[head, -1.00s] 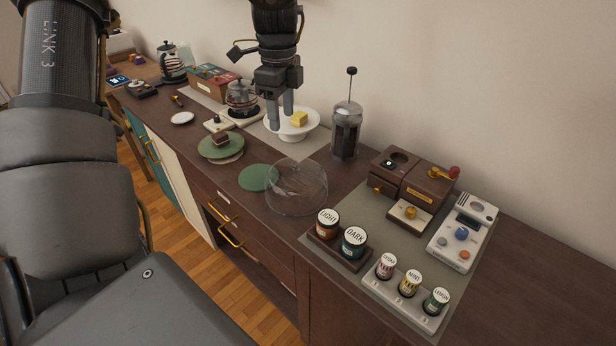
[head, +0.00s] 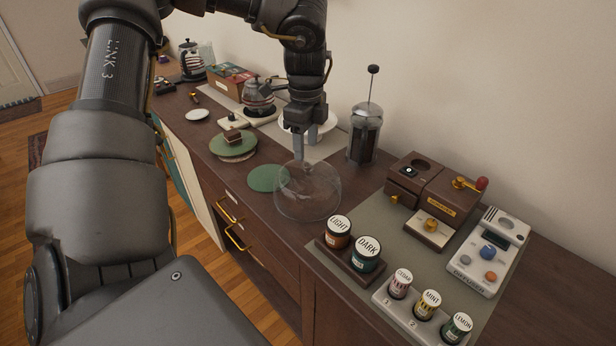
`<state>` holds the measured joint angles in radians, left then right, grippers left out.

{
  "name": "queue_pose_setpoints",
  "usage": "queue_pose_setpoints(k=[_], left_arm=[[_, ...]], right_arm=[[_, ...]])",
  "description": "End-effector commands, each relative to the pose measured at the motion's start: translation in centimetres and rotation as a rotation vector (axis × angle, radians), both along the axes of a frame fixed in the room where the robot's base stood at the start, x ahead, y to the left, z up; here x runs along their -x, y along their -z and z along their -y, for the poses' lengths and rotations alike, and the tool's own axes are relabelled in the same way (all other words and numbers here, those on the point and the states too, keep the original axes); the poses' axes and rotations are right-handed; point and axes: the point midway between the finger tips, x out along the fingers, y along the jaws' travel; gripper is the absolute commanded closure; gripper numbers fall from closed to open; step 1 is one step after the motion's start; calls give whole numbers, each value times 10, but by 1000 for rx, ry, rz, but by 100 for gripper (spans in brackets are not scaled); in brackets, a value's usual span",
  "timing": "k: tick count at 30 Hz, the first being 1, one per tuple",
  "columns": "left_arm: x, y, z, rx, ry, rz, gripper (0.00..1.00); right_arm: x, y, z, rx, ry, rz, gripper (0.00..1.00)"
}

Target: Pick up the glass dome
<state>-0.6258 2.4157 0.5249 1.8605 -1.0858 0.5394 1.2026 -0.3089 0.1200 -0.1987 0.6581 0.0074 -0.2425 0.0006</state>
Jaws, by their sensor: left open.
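The clear glass dome (head: 308,196) sits on the dark wooden sideboard, overlapping the right edge of a round green mat (head: 266,178). Its small knob is on top. My left gripper (head: 306,150) points downward with its fingers apart, just above and behind the dome's top in the head view. Nothing is between its fingers. I cannot tell exactly how close the fingertips are to the knob. My right gripper is not in view.
A French press (head: 364,136) stands right of the gripper. A white cake stand (head: 330,123) is partly hidden behind it. Jars labelled LIGHT (head: 338,234) and DARK (head: 366,256) stand in front of the dome. A green plate with a cake piece (head: 233,144) is to the left.

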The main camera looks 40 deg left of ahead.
Motion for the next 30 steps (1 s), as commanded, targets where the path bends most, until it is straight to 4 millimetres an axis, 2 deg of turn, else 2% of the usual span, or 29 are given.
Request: queue_pose_setpoints(k=[8, 13, 18, 26, 30], left_arm=[[-1, 10, 1, 2, 2, -2, 49], [-4, 34, 0, 1, 2, -5, 49], [-5, 53, 0, 1, 2, -2, 49], [-5, 57, 0, 0, 2, 1, 49], [-5, 56, 0, 0, 2, 1, 66]], right_arm=[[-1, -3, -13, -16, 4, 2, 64], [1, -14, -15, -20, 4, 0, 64], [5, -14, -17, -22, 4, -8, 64], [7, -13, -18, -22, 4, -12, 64], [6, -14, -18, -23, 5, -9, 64]])
